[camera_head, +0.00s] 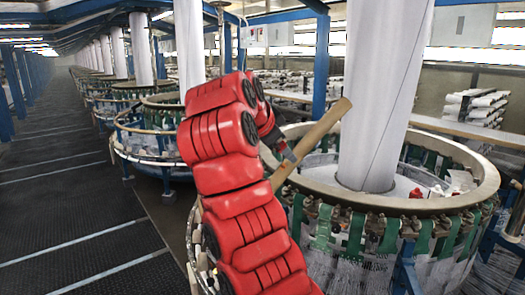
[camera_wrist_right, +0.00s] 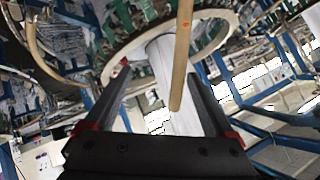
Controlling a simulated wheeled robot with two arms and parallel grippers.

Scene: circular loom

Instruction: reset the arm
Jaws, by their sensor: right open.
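My red right arm rises through the middle of the head view and bends over at the top. Its dark gripper (camera_head: 287,152) points down and right, beside a light wooden rod (camera_head: 315,132). In the right wrist view, the right gripper (camera_wrist_right: 160,100) is open, its two dark fingers wide apart. The rod (camera_wrist_right: 182,55) shows between the fingers there, touching neither visibly; its depth is unclear. My left gripper is not in view.
A circular loom with a pale ring (camera_head: 455,200), green straps (camera_head: 355,235) and a tall white column (camera_head: 378,90) stands close on the right. More looms recede at the left. A dark aisle floor (camera_head: 70,200) is clear. Blue posts (camera_head: 320,65) stand behind.

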